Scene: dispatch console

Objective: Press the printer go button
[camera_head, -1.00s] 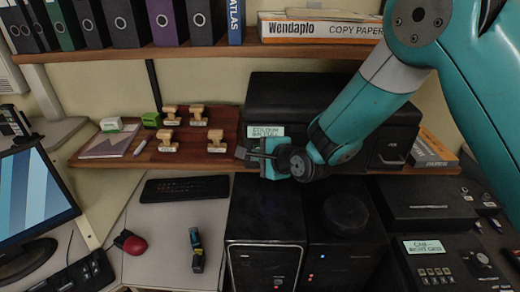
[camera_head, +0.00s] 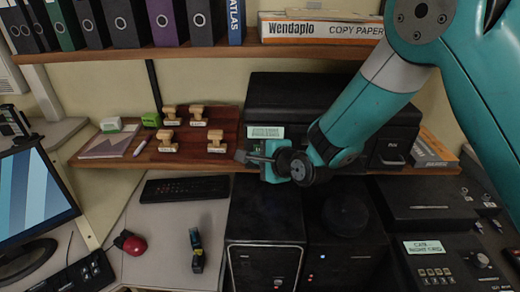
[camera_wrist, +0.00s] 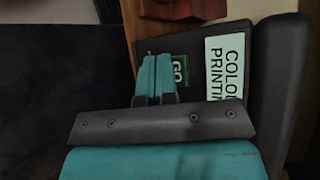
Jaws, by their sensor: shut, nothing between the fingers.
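The black printer (camera_head: 300,100) stands on the wooden shelf behind my arm, with a pale green label (camera_head: 266,132) on its front left. In the wrist view the label (camera_wrist: 228,70) reads in part "COLO… PRINTIN…". The green go button (camera_wrist: 180,70), marked "GO", sits left of the label. My gripper (camera_wrist: 157,60) is shut and empty, its teal fingers just left of the button and partly overlapping it in the picture. I cannot tell whether they touch the panel. In the head view my gripper (camera_head: 245,156) is at the printer's front left, and the button is hidden or too small to see.
Several wooden-handled stamps (camera_head: 196,112) stand on a wooden rack left of the printer. Two dark boxes (camera_head: 265,230) (camera_head: 345,245) stand below the shelf. Binders and copy paper (camera_head: 320,28) fill the upper shelf.

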